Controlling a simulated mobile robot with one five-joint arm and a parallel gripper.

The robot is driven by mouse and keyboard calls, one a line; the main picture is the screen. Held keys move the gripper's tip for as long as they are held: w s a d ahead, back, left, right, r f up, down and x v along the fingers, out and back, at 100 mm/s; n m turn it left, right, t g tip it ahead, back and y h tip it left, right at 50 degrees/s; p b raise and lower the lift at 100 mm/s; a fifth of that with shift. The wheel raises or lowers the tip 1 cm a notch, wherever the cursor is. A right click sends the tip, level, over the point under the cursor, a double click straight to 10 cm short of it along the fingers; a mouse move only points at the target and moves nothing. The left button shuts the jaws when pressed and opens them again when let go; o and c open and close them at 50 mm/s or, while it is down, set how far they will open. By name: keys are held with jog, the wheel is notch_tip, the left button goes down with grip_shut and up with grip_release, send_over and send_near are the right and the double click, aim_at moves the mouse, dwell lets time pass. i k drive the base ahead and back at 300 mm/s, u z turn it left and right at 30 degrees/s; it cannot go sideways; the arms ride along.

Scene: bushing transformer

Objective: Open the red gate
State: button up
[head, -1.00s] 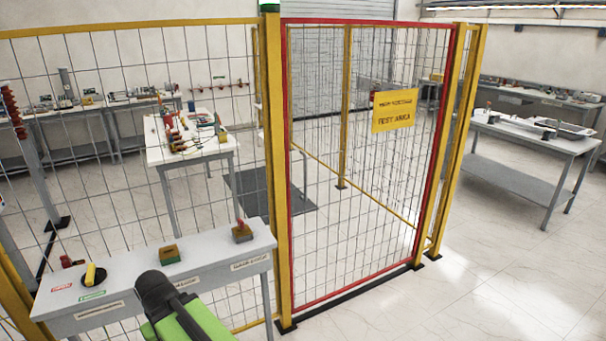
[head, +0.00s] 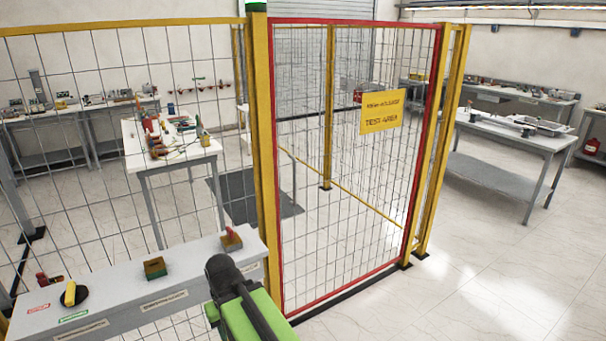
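The red gate (head: 438,110) is a red-framed mesh panel between two yellow posts. It appears shut, in line with the posts. A yellow sign (head: 382,111) reading "TEST AREA" hangs on it at the upper right. My green and black arm (head: 245,310) reaches up from the bottom edge, in front of the gate's lower left corner and the near bench. The fingers of my gripper are not clearly visible, and I cannot see it touching the gate.
A grey bench (head: 110,290) with a yellow-and-black switch (head: 74,294) and small boxes (head: 155,267) stands at the lower left against the yellow fence (head: 262,150). Inside are a white table (head: 180,160) and a dark mat (head: 250,200). The floor at the right is clear.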

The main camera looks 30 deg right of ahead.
aim_at(381, 111)
jog(key=z, duration=0.05)
jog(key=i, duration=0.95)
jog(key=u, duration=0.05)
